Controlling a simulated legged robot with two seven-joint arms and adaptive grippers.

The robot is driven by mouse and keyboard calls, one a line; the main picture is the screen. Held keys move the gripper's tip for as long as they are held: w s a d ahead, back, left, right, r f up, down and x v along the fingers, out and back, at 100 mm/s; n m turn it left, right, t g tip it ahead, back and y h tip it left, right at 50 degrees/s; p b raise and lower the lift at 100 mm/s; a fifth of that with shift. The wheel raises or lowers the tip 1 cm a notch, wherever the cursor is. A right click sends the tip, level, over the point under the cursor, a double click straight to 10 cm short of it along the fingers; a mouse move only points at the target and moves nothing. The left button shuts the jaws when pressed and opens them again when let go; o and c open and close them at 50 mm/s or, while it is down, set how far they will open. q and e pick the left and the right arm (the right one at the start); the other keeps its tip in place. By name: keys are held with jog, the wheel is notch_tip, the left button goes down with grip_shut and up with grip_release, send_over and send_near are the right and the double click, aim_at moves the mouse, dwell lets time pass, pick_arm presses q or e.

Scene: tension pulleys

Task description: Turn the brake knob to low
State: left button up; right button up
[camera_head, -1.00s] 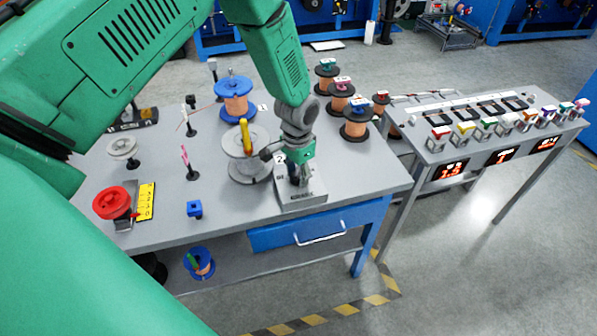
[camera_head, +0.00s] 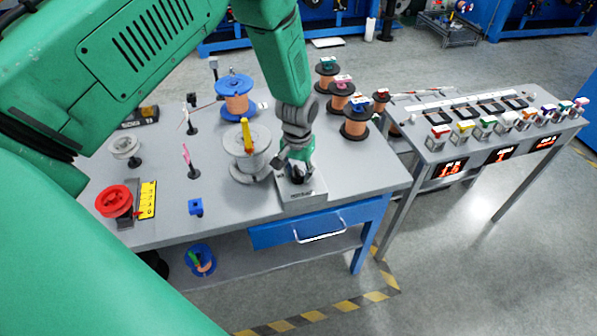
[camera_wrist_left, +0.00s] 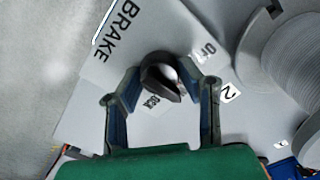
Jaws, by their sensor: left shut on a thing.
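The brake box (camera_head: 312,196) is a light grey block near the front right of the table. Its plate, lettered BRAKE (camera_wrist_left: 110,45), fills the upper middle of the left wrist view. The black brake knob (camera_wrist_left: 160,76) stands on it, with an OFF label (camera_wrist_left: 208,50) to its upper right. Other lettering below the knob is partly hidden, so I cannot tell its exact setting. My left gripper (camera_head: 294,174) is over the box, pointing down. In the left wrist view its two fingers (camera_wrist_left: 162,90) are shut on the knob from both sides. My right gripper is not in view.
A grey spool (camera_head: 247,153) with a yellow piece stands close left of the box. A blue-flanged copper spool (camera_head: 236,95) is behind it. Several copper spools (camera_head: 340,92) stand at the back right. A red wheel (camera_head: 114,201) is at the left. A side table (camera_head: 490,145) has lit displays.

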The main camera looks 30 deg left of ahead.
aim_at(298, 170)
pick_arm(q)
jog(key=shift+s+f, duration=0.1)
jog(key=o, duration=1.1)
jog(key=shift+o, duration=0.2)
jog(key=shift+r, duration=0.25)
notch_tip(298, 170, up, 11)
jog(key=shift+r, duration=0.2)
